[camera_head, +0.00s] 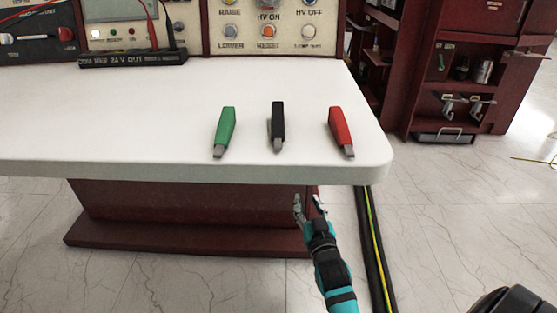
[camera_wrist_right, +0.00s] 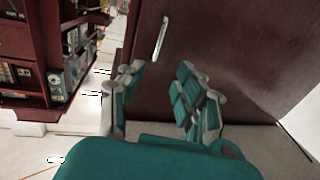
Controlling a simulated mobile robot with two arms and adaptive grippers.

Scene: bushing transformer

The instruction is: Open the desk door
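The desk (camera_head: 110,130) has a white top and a dark red base (camera_head: 190,203). In the right wrist view, the dark red desk door (camera_wrist_right: 225,60) fills the upper right, with a light upright handle (camera_wrist_right: 161,38) near its left edge. The door looks closed. My right gripper (camera_head: 310,202) is below the desk's front edge at its right end. In the right wrist view, my right gripper (camera_wrist_right: 158,80) has its fingers spread, with nothing between them, and the handle shows beyond the gap. My left gripper is not in view.
Green (camera_head: 224,130), black (camera_head: 277,126) and red (camera_head: 341,131) clips lie on the desktop. A control panel (camera_head: 268,28) stands at the back. A dark red cabinet (camera_head: 450,70) is at the right. A black, yellow-striped cable (camera_head: 374,240) runs along the floor.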

